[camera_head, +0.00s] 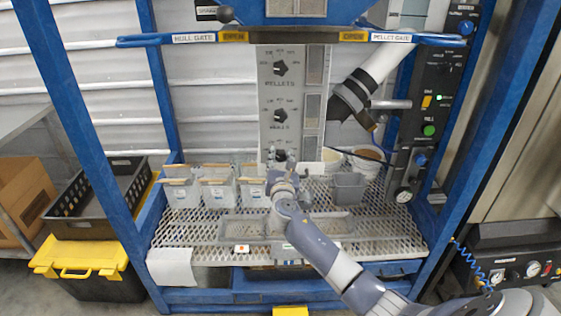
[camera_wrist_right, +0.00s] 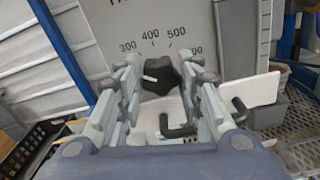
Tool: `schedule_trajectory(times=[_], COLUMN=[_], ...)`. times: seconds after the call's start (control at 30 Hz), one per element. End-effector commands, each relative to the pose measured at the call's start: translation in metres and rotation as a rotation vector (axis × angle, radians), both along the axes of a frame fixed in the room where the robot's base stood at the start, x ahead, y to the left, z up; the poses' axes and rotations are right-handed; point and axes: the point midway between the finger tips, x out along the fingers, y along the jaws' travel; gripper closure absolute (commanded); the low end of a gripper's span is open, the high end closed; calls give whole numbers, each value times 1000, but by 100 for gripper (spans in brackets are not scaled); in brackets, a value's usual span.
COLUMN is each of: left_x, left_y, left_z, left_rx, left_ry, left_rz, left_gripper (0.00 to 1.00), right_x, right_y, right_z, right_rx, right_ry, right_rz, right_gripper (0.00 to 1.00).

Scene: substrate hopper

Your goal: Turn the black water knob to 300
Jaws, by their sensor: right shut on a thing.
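The black water knob (camera_head: 281,155) is the lowest of three black knobs on the grey dial panel (camera_head: 312,146). In the right wrist view the knob (camera_wrist_right: 161,76) sits below the printed numbers 300, 400 and 500, with a partly hidden number at the right. A short white mark shows on the knob's left side; its exact reading cannot be told. My right gripper (camera_head: 281,172) is at the knob from below. In the wrist view its two fingers (camera_wrist_right: 161,88) stand on either side of the knob, shut on it. My left gripper is not in view.
White bins (camera_head: 218,194) stand left of the panel on the mesh shelf (camera_head: 385,222). A grey bin (camera_head: 348,188) and round tubs (camera_head: 368,160) stand at the right. A shallow tray (camera_head: 240,229) lies below my right gripper. Blue frame posts (camera_head: 75,110) flank the station.

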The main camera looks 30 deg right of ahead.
Motion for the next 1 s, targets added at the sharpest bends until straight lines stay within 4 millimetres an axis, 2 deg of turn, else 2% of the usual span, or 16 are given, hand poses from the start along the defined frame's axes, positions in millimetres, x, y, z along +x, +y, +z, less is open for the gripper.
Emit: schedule_trajectory(times=[0.4,1.0], left_x=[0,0], left_y=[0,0], left_z=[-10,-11], left_rx=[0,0], left_ry=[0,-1], left_rz=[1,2], left_gripper=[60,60], right_x=[0,0], right_y=[0,-1], right_z=[0,1], right_rx=[209,255], right_ry=[-129,-158], right_rz=[-1,0], right_gripper=[90,90])
